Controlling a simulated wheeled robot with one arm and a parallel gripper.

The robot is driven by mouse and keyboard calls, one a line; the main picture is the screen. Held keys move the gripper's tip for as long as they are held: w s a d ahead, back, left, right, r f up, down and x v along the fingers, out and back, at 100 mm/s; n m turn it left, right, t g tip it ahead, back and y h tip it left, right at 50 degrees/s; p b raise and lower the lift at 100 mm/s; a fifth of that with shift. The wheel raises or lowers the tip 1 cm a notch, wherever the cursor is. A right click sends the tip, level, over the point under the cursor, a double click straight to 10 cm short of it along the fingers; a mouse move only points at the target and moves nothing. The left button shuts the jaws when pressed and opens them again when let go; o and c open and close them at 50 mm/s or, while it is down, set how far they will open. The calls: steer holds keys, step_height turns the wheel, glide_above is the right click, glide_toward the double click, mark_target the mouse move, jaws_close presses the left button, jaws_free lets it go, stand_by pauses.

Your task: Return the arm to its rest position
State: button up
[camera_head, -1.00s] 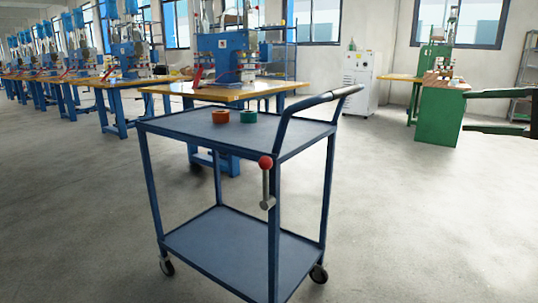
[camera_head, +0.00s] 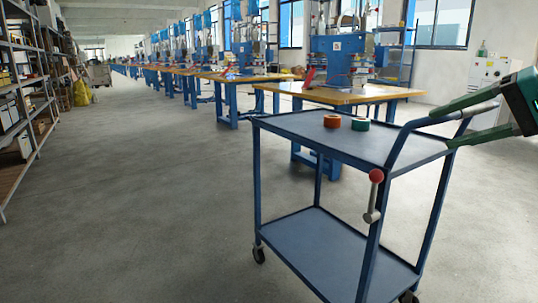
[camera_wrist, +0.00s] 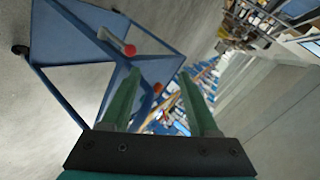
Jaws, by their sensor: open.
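My gripper (camera_head: 441,130) is at the right edge of the head view, beside the raised handle of the blue cart. Its two green fingers point left and are spread apart. The wrist view shows the fingers (camera_wrist: 160,75) open, with no object held between them. The cart (camera_head: 345,150) stands in front of me, and its blue frame also shows in the wrist view (camera_wrist: 60,40), tilted. How far the fingers are from the cart handle (camera_head: 428,122) is hard to tell. Most of my arm is out of view.
An orange ring (camera_head: 332,121) and a green ring (camera_head: 360,125) lie on the cart's top. A red-knobbed lever (camera_head: 376,176) hangs at its near corner. Machine benches (camera_head: 340,95) stand behind. Shelving (camera_head: 20,90) lines the left; the floor between is clear.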

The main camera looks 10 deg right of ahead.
steer(key=w+a+f+n+g+p, duration=0.1)
steer(key=w+a+f+n+g, duration=0.1)
steer(key=a+f, duration=0.35)
steer(key=w+a+f+n+g, duration=0.1)
steer(key=a+f+n+g, duration=0.1)
steer(key=a, duration=0.7)
steer(key=s+a+f+n+g+p, duration=0.1)
steer(key=s+a+f+n+g, duration=0.15)
steer(key=a+f, duration=0.7)
steer(key=s+f+n+g+h+p, duration=0.2)
steer(key=s+f+g+h, duration=0.2)
steer(key=s+f, duration=1.2)
step_height(320, 180, down, 3)
steer(key=shift+a+r+g, duration=0.1)
steer(key=shift+a+g, duration=0.25)
steer(key=shift+g, duration=0.8)
steer(key=shift+n, duration=0.25)
steer(key=shift+c, duration=0.9)
steer(key=shift+d, duration=0.1)
